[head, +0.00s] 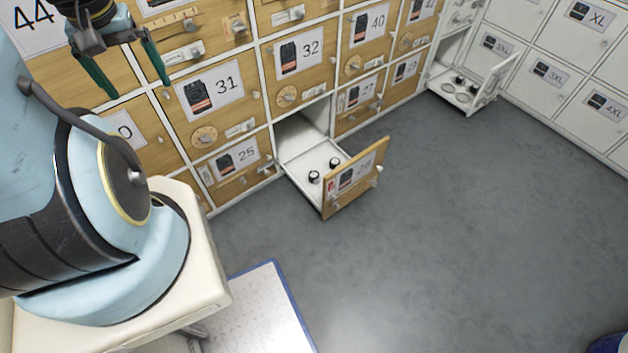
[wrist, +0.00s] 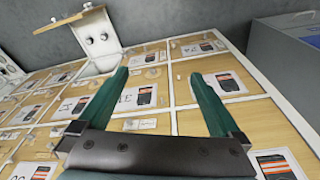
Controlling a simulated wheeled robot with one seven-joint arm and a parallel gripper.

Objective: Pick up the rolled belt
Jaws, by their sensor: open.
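Two small dark rolls with pale tops, which look like rolled belts, sit in an open low drawer; the nearer roll (head: 314,177) and the farther roll (head: 334,163) stand apart on its white floor. In the wrist view the same drawer (wrist: 99,60) shows at the upper left, with the rolls (wrist: 89,41) small inside it. My gripper (head: 137,89) has green fingers, spread open and empty. It is high in front of the cabinet, up and left of the drawer. In the wrist view the open fingers (wrist: 160,76) point toward the cabinet fronts.
The open drawer's wooden front (head: 354,182) juts over the grey floor (head: 450,220). A second open white drawer (head: 462,96), holding small dark items, is at the back right. White lockers (head: 550,70) line the right. A blue-edged white surface (head: 262,310) lies low in front.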

